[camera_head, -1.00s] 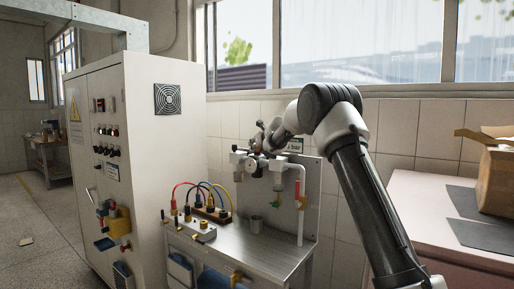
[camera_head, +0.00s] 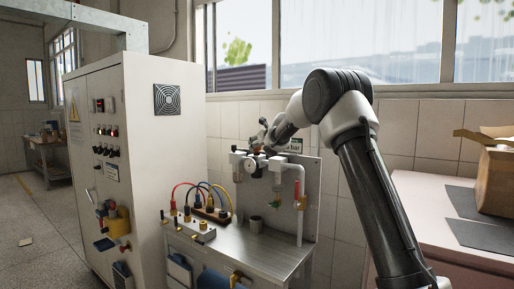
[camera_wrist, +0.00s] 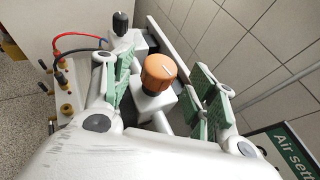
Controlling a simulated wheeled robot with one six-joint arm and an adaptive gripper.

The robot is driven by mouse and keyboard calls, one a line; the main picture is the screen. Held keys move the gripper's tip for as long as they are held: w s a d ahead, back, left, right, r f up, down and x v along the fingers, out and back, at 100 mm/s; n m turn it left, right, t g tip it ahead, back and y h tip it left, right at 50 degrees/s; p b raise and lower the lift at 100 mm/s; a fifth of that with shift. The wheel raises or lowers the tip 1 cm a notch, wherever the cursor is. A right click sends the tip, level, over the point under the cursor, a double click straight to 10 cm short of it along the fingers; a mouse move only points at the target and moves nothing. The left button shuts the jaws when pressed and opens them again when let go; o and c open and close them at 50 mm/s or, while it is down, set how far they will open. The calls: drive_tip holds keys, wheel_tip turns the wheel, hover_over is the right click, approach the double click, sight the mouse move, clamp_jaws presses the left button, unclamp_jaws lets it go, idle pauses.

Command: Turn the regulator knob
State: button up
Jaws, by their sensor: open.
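The regulator knob (camera_wrist: 158,70) is an orange ribbed cap with a line on its top. It stands on a white regulator body (camera_wrist: 152,102) in the wrist view. My gripper (camera_wrist: 160,84) is open, with its green-padded fingers on either side of the knob. The left pads and the right pads both look apart from it. In the head view my gripper (camera_head: 262,137) is above the regulator assembly on the metal bench, and a round gauge (camera_head: 250,166) shows below it. The knob is mostly hidden there by the gripper.
A black-topped knob (camera_wrist: 121,24) stands beyond the left finger. A tall cabinet (camera_head: 165,190) stands left. A box (camera_head: 495,180) sits on the table at right.

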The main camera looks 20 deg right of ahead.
drive_tip(key=v, duration=0.8)
drive_tip(key=shift+s, duration=0.2)
drive_tip(key=w+r+n+y, duration=0.1)
drive_tip(key=w+r+y, duration=0.1)
drive_tip(key=r, duration=0.1)
drive_tip(key=w+r+n+y, duration=0.2)
drive_tip(key=w+r, duration=0.1)
drive_tip(key=r, duration=0.1)
drive_tip(key=w+r+n+t+y, duration=0.1)
drive_tip(key=w+r+y, duration=0.1)
drive_tip(key=r, duration=0.1)
drive_tip(key=shift+w+d+r+n, duration=0.2)
drive_tip(key=shift+w+d+n, duration=0.1)
drive_tip(key=shift+w+d, duration=0.1)
drive_tip(key=d+f+g, duration=0.1)
drive_tip(key=f, duration=0.3)
drive_tip(key=s+f+n+g+y, duration=0.1)
drive_tip(key=f+g, duration=0.1)
drive_tip(key=f, duration=0.2)
drive_tip(key=s+d+f+n+g, duration=0.1)
drive_tip(key=f, duration=0.3)
drive_tip(key=shift+d+y, duration=0.3)
drive_tip(key=shift+d, duration=0.05)
drive_tip(key=x, duration=0.7)
drive_tip(key=shift+w+a, duration=0.15)
